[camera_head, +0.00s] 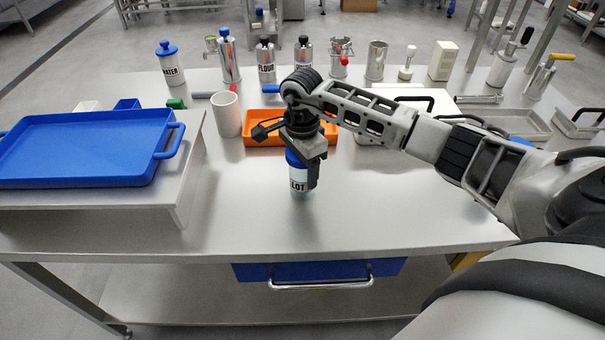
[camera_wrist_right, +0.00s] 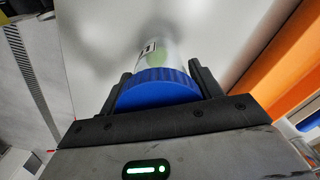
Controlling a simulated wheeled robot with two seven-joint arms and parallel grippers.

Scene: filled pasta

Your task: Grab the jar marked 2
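A clear jar (camera_head: 299,185) with a blue lid and a white label reading "LOT" stands upright near the middle of the table; the rest of the label is hidden, so I cannot read a number. My right gripper (camera_head: 303,168) points down over it from above. In the right wrist view, its two fingers (camera_wrist_right: 160,82) sit against both sides of the blue lid (camera_wrist_right: 158,88), with no clear gap. Something pale green shows in the jar (camera_wrist_right: 160,54). I cannot tell whether the jar touches the table. My left gripper is not in view.
An orange tray (camera_head: 262,140) lies just behind the jar, with a white cup (camera_head: 227,114) to its left. A blue tray (camera_head: 85,150) rests on a raised stand at left. Several bottles and canisters line the back. The table's front middle is clear.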

